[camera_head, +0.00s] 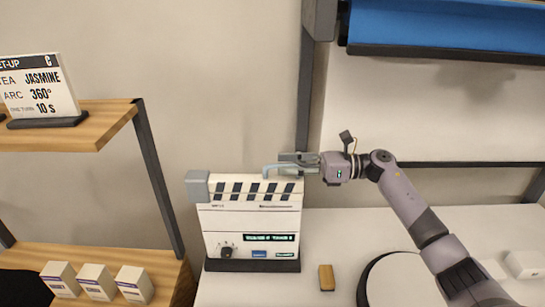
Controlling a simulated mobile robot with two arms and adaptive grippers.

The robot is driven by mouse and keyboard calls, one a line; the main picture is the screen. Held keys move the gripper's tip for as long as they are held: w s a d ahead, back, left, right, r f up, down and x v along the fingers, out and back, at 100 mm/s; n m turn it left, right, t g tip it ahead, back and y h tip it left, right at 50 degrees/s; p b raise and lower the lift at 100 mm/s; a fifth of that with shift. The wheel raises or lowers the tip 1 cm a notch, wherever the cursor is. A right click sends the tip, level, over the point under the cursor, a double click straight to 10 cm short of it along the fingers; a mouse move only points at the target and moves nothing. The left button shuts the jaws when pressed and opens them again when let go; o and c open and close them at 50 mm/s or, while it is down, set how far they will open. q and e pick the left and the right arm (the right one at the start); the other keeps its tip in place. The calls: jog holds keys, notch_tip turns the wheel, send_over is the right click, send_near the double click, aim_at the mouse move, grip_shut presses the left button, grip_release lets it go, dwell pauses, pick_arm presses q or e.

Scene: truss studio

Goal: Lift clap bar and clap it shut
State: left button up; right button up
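A white clapperboard (250,225) stands upright on a dark base on the white table. Its clap bar (251,191), with black and white stripes, lies level along the top. A grey block (198,187) sits at its left end. My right gripper (279,166) comes from the right and is at the top right part of the bar, its fingers pointing left. The fingers overlap the bar's top edge in the picture. I cannot tell whether they touch it or how far apart they are. My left gripper is not in view.
A small wooden block (327,278) lies right of the clapperboard, and a round dark-rimmed disc (395,283) is beyond it under my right arm. Wooden shelves (95,120) with a sign (40,87) and small white boxes (96,282) stand left. A blue panel (445,25) hangs above.

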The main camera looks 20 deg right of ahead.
aim_at(272, 167)
jog(key=p+x, duration=0.1)
jog(key=x, duration=0.3)
jog(key=shift+a, duration=0.1)
jog(key=shift+c, duration=0.2)
jog(key=shift+w, duration=0.1)
grip_shut()
jog(key=shift+f, duration=0.1)
dwell(0.4)
